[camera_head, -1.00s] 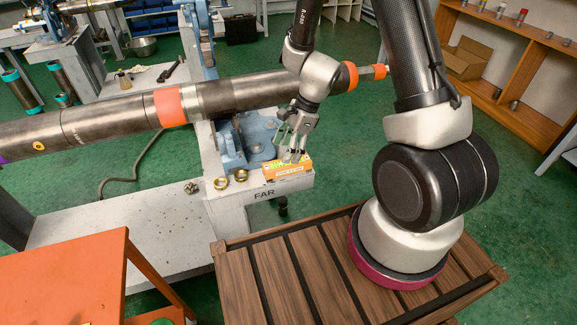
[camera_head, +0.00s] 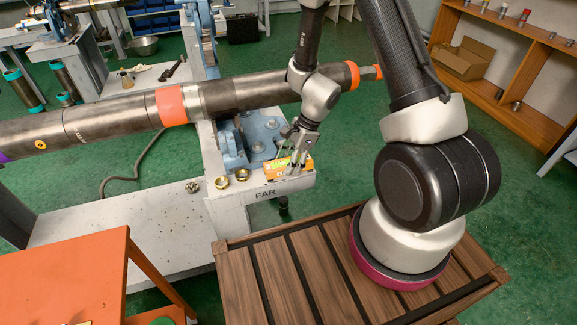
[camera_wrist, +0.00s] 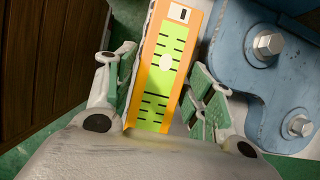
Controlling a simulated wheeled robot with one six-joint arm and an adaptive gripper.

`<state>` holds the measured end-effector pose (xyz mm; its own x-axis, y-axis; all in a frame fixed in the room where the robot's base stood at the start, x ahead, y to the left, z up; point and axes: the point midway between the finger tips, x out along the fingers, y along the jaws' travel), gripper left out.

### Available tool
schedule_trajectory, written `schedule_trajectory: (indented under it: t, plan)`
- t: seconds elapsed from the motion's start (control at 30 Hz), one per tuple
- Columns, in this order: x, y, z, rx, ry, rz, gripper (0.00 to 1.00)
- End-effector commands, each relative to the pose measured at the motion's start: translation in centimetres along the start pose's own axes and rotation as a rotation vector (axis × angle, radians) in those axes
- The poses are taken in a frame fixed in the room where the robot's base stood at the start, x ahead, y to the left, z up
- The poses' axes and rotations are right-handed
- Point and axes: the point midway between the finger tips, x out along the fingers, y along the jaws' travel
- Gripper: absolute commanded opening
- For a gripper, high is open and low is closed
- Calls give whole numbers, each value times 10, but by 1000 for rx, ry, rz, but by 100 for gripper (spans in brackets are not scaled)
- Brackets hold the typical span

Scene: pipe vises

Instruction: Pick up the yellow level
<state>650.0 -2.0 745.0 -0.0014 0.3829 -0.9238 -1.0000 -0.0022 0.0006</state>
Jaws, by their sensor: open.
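A small orange block (camera_head: 288,168) with a yellow-green face lies on the white bench corner marked FAR. It also shows in the wrist view (camera_wrist: 163,65), with black dashes and a white spot on its face. It is the one level-like thing I see clearly; I cannot tell for sure that it is the yellow level. My gripper (camera_head: 291,172) is over this block and points down. In the wrist view, my open fingers (camera_wrist: 160,88) stand on either side of it, apart from it. The block's near end is hidden by my gripper.
A blue vise bracket (camera_wrist: 270,70) with bolts stands close to the right finger. A long pipe (camera_head: 110,118) with orange bands crosses behind my gripper. An orange table (camera_head: 70,275) stands at lower left.

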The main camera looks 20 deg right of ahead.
Motion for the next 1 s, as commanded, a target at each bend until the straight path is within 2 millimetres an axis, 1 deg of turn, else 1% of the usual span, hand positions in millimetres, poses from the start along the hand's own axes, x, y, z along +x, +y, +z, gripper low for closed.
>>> schedule_trajectory:
  t: [0.03,0.1,1.0]
  plan:
    - [5,0,0,1,0,1,54]
    - [7,0,0,0,1,-1,54]
    - [12,0,-2,0,1,-1,54]
